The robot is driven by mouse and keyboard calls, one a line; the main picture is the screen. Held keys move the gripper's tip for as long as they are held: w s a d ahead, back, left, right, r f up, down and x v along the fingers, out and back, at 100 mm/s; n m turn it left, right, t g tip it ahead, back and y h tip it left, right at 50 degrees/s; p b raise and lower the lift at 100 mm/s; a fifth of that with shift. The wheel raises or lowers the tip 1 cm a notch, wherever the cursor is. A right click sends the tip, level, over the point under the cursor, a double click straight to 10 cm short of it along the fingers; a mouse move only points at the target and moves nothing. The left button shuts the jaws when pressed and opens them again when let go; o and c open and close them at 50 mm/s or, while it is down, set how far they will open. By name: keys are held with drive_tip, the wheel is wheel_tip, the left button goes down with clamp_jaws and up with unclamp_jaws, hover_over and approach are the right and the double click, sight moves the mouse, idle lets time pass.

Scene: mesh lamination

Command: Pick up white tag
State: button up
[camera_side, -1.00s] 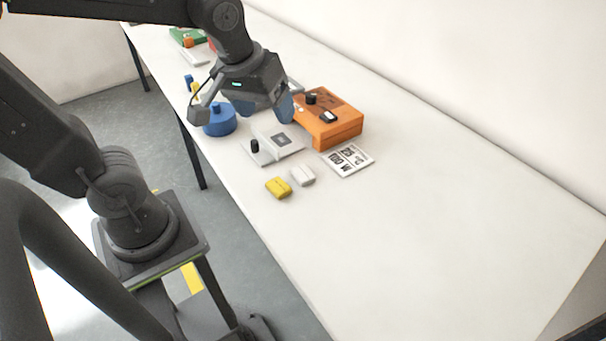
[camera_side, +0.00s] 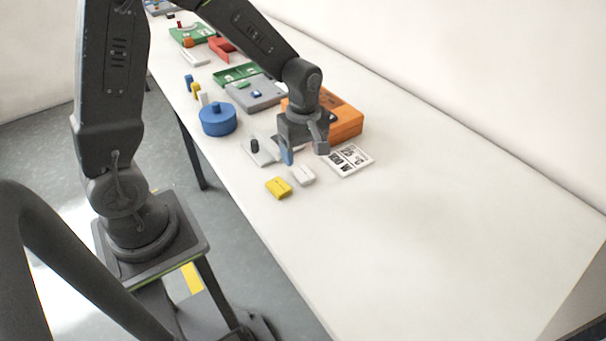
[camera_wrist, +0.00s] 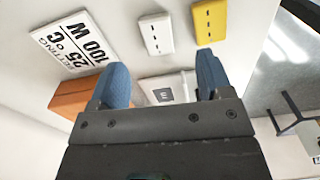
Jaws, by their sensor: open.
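The white tag (camera_side: 302,176) is a small white block lying on the table, just right of the yellow tag (camera_side: 278,187). In the wrist view the white tag (camera_wrist: 156,34) lies ahead of my gripper (camera_wrist: 160,78), beside the yellow tag (camera_wrist: 209,21). The wrist view shows my blue fingers spread wide with nothing gripped. In the side view my gripper (camera_side: 304,155) points down above and slightly behind the white tag, apart from it.
A printed card (camera_side: 348,160) lies right of the tag. An orange box (camera_side: 345,122) and a grey plate with a black knob (camera_side: 256,150) stand close behind. A blue round container (camera_side: 217,120) is at left. The table's right side is clear.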

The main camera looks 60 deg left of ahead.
sight(304, 173)
drive_tip(key=f, duration=0.7)
drive_tip(key=shift+w+a+f, duration=0.1)
drive_tip(key=shift+w+a, duration=0.15)
drive_tip(key=shift+a, duration=0.05)
drive_tip(key=c, duration=1)
